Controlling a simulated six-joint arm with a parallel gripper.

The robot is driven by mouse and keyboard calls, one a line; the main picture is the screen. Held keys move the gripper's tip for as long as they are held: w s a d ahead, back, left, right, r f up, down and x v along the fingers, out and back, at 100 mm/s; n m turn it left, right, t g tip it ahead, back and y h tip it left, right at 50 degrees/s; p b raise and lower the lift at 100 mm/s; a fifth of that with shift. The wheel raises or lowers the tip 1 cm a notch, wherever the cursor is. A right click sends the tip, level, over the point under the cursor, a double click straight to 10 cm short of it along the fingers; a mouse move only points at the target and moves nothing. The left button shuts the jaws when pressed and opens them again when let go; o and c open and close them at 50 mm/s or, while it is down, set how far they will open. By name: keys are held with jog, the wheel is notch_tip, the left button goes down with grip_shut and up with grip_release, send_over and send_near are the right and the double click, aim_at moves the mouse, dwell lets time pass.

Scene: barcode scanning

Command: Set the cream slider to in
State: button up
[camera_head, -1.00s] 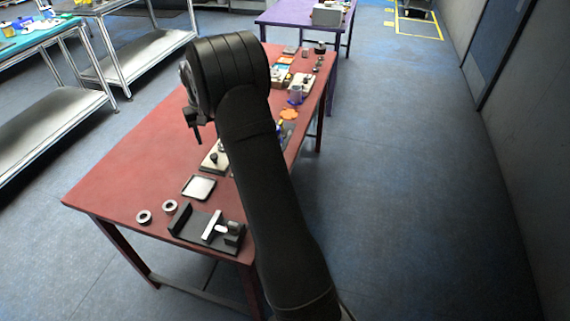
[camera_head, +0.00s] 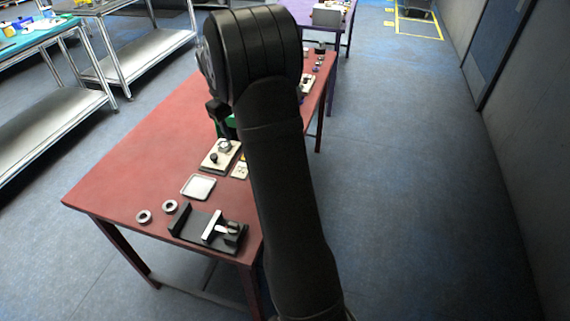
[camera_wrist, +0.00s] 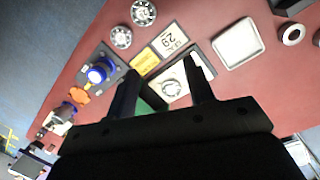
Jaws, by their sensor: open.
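A cream plate (camera_head: 209,166) with a dark knob and a grey block on it lies on the red table, left of my arm; it looks like the cream slider. In the wrist view a pale plate (camera_wrist: 201,69) with a round dial-like part shows between and behind the fingers, partly hidden by them; I cannot tell which position a slider is in. My gripper (camera_wrist: 160,70) is open, its two dark fingers spread. In the head view my gripper (camera_head: 219,118) hangs just beyond the cream plate. A green part (camera_wrist: 150,100) shows near the fingers.
A white square tray (camera_head: 198,187), grey rings (camera_head: 144,216) and a black fixture (camera_head: 190,229) sit at the table's near end. The table's left side is clear.

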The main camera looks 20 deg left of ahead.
jog(key=s+d+f+n+h, duration=0.1)
jog(key=s+d+f+n, duration=0.1)
jog(key=d, duration=0.6)
jog(key=s+d+f+n+h, duration=0.1)
jog(key=s+d+f+n, duration=0.2)
jog(key=d+n, duration=0.2)
jog(key=shift+s+d+f+h, duration=0.25)
jog(key=shift+d+f+h, duration=0.1)
jog(key=shift+d, duration=1.55)
notch_tip(320, 180, up, 10)
jog(key=f+m+y, duration=0.1)
jog(key=m+y, duration=0.4)
jog(key=m, duration=0.6)
send_over(214, 155)
jog(key=shift+h, duration=0.25)
notch_tip(214, 155, down, 17)
jog(key=shift+s+r, duration=0.1)
jog(key=shift+r, duration=0.05)
grip_shut()
